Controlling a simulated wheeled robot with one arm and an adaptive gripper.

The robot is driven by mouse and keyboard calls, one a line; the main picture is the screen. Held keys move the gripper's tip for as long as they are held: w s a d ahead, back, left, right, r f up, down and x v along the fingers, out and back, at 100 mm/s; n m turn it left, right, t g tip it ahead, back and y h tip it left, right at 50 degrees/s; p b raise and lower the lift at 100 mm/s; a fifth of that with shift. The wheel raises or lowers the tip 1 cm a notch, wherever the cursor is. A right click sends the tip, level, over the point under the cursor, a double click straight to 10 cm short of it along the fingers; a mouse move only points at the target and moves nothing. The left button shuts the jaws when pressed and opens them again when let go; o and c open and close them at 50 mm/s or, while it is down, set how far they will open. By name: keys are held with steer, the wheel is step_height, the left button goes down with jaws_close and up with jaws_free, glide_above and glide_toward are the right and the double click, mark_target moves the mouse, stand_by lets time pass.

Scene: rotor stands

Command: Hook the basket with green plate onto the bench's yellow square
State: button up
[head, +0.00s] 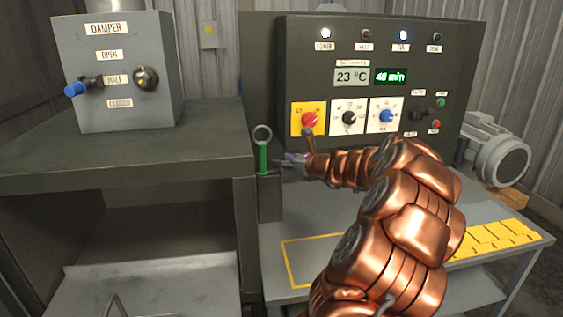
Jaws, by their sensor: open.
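No basket with a green plate shows clearly in the head view. A yellow outlined square (285,262) is marked on the grey bench top (272,236); my arm covers its right part. A green-handled tool (262,158) with a grey ring on top stands upright in a dark holder (270,203) at the bench's left edge. My gripper (281,161) is open, just right of the green handle. I cannot tell whether it touches the handle. A thin bent grey wire (112,305) shows at the bottom left; what it belongs to is cut off.
A dark control panel (450,75) with knobs stands behind the bench, close to my arm. A damper box (120,115) sits on a dark cabinet (110,165) at left, above an open bay with a grey tray (165,275). Yellow numbered tiles (490,237) and a motor (500,155) are at right.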

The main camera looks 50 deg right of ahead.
steer(key=x, duration=0.6)
steer(key=shift+w+a+b, duration=0.2)
steer(key=shift+w+b, duration=0.05)
steer(key=shift+b, duration=0.05)
steer(key=shift+x, duration=1.3)
steer(key=shift+d, duration=0.1)
jaws_close()
steer(key=shift+p, duration=0.3)
step_height(320, 180, up, 12)
steer(key=p, duration=1.2)
step_height(320, 180, up, 9)
glide_above(265, 158)
steer(key=shift+s+f, duration=0.1)
steer(key=shift+s, duration=0.05)
stand_by(0.8)
